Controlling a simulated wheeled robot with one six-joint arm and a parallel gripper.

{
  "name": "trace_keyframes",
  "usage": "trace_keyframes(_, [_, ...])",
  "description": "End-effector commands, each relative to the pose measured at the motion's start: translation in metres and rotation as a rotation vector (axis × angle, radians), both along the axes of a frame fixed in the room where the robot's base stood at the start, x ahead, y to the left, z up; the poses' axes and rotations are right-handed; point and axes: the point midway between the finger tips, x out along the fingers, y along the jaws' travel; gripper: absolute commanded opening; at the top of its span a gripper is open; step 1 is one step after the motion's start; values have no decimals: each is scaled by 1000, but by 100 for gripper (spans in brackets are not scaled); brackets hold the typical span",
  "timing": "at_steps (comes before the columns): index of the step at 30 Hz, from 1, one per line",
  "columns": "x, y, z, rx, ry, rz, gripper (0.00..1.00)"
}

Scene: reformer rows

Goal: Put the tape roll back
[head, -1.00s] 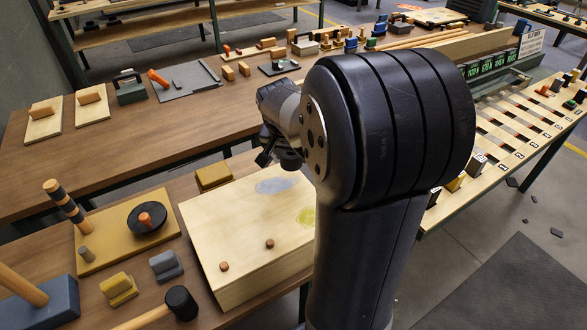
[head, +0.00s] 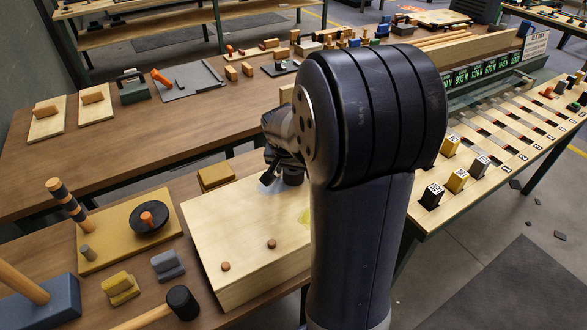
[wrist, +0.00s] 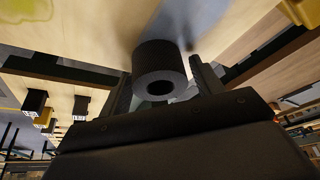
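The tape roll (wrist: 160,70) is a dark, thick ring with an open centre. In the wrist view it sits between the two fingers of my gripper (wrist: 165,88), which look shut on it. In the head view the roll (head: 292,177) shows beside a fingertip of my gripper (head: 279,176), partly covered by my arm. It is over the grey patch (head: 269,187) on the pale wooden box (head: 235,215). I cannot tell whether the roll touches the box top. A yellow-green patch (head: 305,215) lies farther right on the box.
Two brown pegs (head: 272,244) stand on the box's near side. A tan block (head: 215,176) lies behind it. A mallet (head: 182,302), a grey block (head: 167,265) and a yellow block (head: 120,288) lie at left. A slatted rack (head: 500,140) is at right.

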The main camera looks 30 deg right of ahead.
Motion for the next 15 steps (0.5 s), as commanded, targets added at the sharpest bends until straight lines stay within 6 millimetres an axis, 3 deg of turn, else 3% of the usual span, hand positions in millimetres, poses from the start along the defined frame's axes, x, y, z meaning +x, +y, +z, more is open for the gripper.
trace_keyframes(10, [0,0,1,0,0,0,70])
trace_keyframes(15, [-2,2,12,-1,-4,1,70])
